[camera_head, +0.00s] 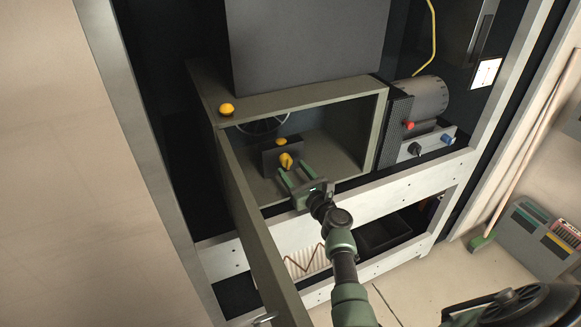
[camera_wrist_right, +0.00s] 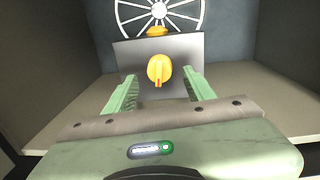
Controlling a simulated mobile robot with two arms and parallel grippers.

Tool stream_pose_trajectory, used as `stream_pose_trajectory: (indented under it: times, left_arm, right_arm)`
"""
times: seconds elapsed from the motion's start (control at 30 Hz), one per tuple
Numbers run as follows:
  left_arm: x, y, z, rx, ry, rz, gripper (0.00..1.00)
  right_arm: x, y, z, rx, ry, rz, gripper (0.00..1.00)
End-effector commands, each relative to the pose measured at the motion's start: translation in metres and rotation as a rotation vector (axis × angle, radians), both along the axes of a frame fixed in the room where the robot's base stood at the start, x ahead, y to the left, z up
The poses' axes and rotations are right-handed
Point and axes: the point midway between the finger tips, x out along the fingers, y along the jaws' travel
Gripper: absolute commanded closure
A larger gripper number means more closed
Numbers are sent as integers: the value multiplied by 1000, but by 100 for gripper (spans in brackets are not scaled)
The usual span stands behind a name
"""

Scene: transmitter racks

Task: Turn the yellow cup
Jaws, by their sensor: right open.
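The yellow cup (camera_head: 286,160) looks like a yellow knob with a red mark, on the front of a dark box (camera_head: 270,160) inside an open cabinet. It also shows in the right wrist view (camera_wrist_right: 160,68), centred between and just beyond my fingers. My right gripper (camera_head: 292,174) is open and empty, with its green fingers pointing at the knob. In the right wrist view the fingers (camera_wrist_right: 160,88) stand to the left and right of the knob, and I see no contact. My left gripper is not in view.
The cabinet door (camera_head: 262,235) stands open on the left. A yellow dome (camera_head: 227,109) sits on the cabinet's upper left edge, and another yellow part (camera_head: 281,142) tops the box. A spoked wheel (camera_wrist_right: 160,12) is behind the box. A motor unit (camera_head: 428,97) stands right of the cabinet.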

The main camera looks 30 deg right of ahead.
Motion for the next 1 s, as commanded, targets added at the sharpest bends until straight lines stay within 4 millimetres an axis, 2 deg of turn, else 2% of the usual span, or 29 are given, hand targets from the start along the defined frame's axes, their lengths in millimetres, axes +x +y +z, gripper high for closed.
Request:
stream_pose_trajectory:
  times: [0.1,0.33,1.0]
  left_arm:
    - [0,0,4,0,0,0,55]
    - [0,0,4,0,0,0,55]
    - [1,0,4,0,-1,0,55]
  right_arm:
    - [-24,1,-1,-1,3,1,46]
    - [-51,1,-1,1,2,1,46]
    - [-55,1,-1,1,1,1,46]
